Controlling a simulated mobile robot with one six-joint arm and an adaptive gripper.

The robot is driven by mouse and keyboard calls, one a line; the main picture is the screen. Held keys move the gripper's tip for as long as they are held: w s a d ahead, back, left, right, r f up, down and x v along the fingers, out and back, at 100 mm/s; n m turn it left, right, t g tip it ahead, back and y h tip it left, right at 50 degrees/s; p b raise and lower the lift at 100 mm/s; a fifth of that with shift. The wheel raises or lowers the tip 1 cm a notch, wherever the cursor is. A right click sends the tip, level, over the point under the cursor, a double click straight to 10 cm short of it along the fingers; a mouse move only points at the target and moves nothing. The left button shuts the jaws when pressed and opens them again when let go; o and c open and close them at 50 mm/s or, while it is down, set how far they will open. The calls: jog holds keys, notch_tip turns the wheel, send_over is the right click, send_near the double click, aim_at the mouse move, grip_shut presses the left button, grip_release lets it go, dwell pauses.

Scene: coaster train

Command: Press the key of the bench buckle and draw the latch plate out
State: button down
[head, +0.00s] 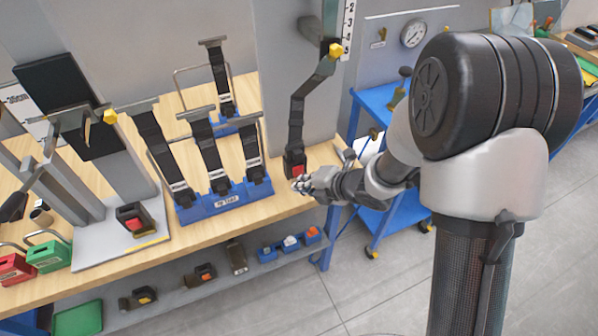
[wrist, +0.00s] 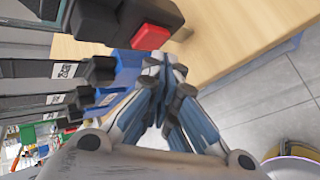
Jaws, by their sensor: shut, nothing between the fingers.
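The bench buckle (head: 294,167) is a black block with a red key (head: 297,171), standing on the wooden bench at the foot of the grey post. A black strap (head: 297,115) runs up from it to a yellow anchor on the post. In the wrist view the buckle (wrist: 100,18) is at the top, its red key (wrist: 152,37) facing my gripper. The latch plate cannot be made out; it seems hidden in or behind the buckle. My gripper (head: 302,184) is shut and empty, just in front of the key. In the wrist view my fingertips (wrist: 163,62) are just below the key, apparently apart from it.
A blue rack (head: 225,203) with several upright strapped buckles stands left of the buckle. Another buckle with a red key (head: 134,219) sits on a grey plate (head: 110,245) farther left. A blue cart (head: 375,130) stands right of the bench. Open floor lies in front.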

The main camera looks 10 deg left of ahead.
jog(key=shift+w+a, duration=0.15)
jog(key=shift+w, duration=0.1)
jog(key=shift+w+a, duration=0.3)
jog(key=shift+w, duration=0.1)
dwell(0.8)
jog(key=shift+s+d, duration=0.1)
jog(key=shift+s+d+b, duration=0.4)
jog(key=shift+s+d, duration=0.05)
jog(key=shift+s, duration=0.2)
jog(key=s+d, duration=0.1)
jog(key=s+d+b, duration=0.1)
jog(key=s, duration=0.2)
jog(key=shift+s+d+b, duration=0.1)
jog(key=shift+d+b, duration=0.25)
jog(key=shift+d, duration=0.05)
dwell(0.8)
